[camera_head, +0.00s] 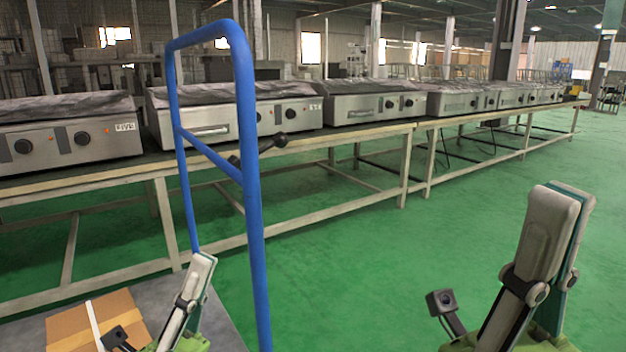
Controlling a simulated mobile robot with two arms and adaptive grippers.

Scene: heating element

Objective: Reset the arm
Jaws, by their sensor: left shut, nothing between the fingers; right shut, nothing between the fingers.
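My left gripper (204,260) is at the bottom left, pointing up in the picture, with its fingers together and empty. It appears just in front of the blue frame and beside a cardboard box. My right gripper (565,190) is at the lower right, also pointing up, with its fingers together and empty. Green floor lies behind it. Only the front parts of both arms show; the rest is out of the picture.
A blue tubular frame (255,240) of a cart stands at the left, with a cardboard box (75,322) on the grey platform (225,325). A long bench (300,217) carries several steel heating units (375,104). The green floor (380,275) between my grippers is clear.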

